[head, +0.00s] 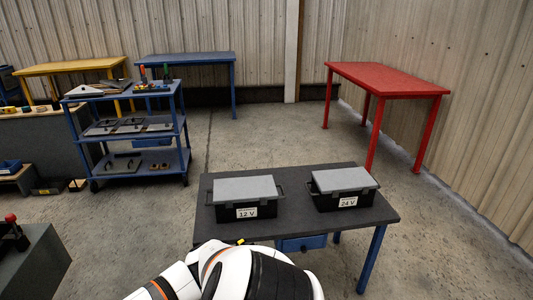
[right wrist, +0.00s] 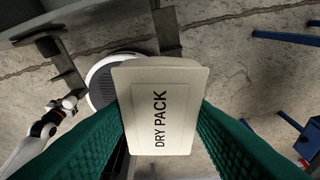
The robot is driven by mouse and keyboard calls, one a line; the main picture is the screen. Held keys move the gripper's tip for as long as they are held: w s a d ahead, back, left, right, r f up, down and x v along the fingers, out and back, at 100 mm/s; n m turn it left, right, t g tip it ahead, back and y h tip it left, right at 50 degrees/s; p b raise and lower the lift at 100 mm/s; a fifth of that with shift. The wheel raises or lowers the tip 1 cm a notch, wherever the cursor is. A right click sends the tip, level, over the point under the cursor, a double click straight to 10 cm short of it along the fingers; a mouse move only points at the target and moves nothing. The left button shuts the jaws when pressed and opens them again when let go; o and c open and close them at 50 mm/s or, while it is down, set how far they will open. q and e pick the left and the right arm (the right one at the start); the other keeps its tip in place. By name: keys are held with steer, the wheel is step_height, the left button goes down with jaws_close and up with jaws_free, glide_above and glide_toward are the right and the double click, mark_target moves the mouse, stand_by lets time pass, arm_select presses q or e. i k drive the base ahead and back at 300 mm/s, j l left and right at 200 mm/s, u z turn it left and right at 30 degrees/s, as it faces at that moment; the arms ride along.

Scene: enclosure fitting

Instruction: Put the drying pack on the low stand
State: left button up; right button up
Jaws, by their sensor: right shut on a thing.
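The drying pack (right wrist: 165,105) is a cream block marked "DRY PACK". In the right wrist view it sits between the green finger pads of my right gripper (right wrist: 160,125), which is shut on it. Floor shows below and around the pack. In the head view neither the pack nor my right gripper can be made out. A white jointed arm, apparently my left, shows small at the left of the right wrist view; the state of its gripper is too small to tell. A low stand (head: 16,175) with a blue bin may be the one at the head view's left edge; I cannot be sure.
A dark table (head: 295,212) ahead bears two lidded boxes, "12 V" (head: 245,197) and "24 V" (head: 343,188). A blue cart (head: 135,138) stands left. A red table (head: 385,77), blue table (head: 190,57) and yellow table (head: 75,66) stand behind. Open floor lies between.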

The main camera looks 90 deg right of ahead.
mark_target(299, 218)
steer(key=k+l+z, duration=0.15)
steer(key=l, duration=0.2)
steer(key=k+l+z, duration=0.35)
steer(key=l, duration=0.35)
steer(key=k+l+z, duration=0.15)
steer(key=l, duration=0.25)
steer(key=k+l+z, duration=0.15)
steer(key=l, duration=0.3)
